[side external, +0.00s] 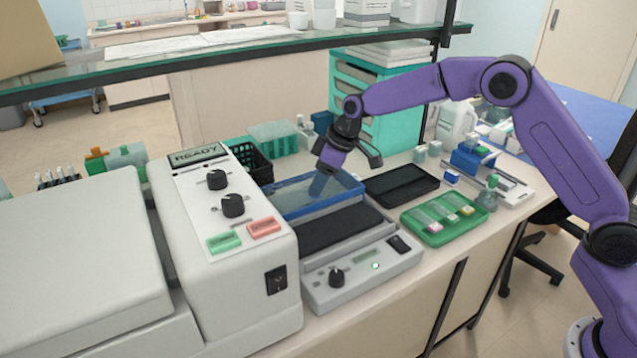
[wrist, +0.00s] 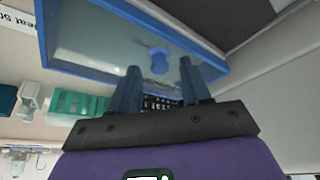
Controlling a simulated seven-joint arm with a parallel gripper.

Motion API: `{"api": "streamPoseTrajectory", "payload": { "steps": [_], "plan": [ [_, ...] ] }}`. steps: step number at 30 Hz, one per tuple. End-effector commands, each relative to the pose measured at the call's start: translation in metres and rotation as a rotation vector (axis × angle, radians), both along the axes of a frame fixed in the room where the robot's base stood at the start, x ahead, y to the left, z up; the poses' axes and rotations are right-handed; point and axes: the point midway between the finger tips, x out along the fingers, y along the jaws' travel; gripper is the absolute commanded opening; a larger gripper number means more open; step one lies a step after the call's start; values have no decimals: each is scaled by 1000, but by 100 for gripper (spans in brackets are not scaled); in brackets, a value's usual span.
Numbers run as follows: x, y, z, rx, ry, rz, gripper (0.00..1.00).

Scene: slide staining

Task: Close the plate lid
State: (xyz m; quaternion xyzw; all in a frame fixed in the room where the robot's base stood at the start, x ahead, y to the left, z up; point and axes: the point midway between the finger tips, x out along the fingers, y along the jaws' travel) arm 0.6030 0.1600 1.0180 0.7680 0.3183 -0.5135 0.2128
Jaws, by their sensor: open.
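The plate lid (side external: 283,207) is a see-through panel with a blue frame. It is raised at the back of the dark plate (side external: 335,229) of a grey heater, leaving that plate uncovered. In the wrist view the lid (wrist: 90,35) fills the upper middle, with a round blue knob (wrist: 158,54) on its face. My gripper (side external: 321,187) is at the lid. In the wrist view my gripper (wrist: 160,65) is open, its two blue fingers on either side of the knob in the picture. I cannot tell whether they touch the knob or lid.
A large white machine (side external: 225,240) with knobs stands close on the left. A black tray (side external: 400,185) and a green slide tray (side external: 443,220) lie to the right. A black basket (side external: 250,163) and teal drawers (side external: 375,100) stand behind. A glass-topped shelf (side external: 240,48) runs across the back.

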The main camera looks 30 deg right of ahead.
Motion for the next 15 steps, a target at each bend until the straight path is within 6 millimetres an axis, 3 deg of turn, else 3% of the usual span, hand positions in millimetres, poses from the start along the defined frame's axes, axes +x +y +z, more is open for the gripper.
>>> {"api": "streamPoseTrajectory", "payload": {
  "steps": [13, 14, 15],
  "plan": [
    [3, 3, -10, 1, -1, 0, 47],
    [3, 3, -10, 1, -1, 0, 44],
    [3, 3, -10, 1, -1, 0, 31]
  ]
}}
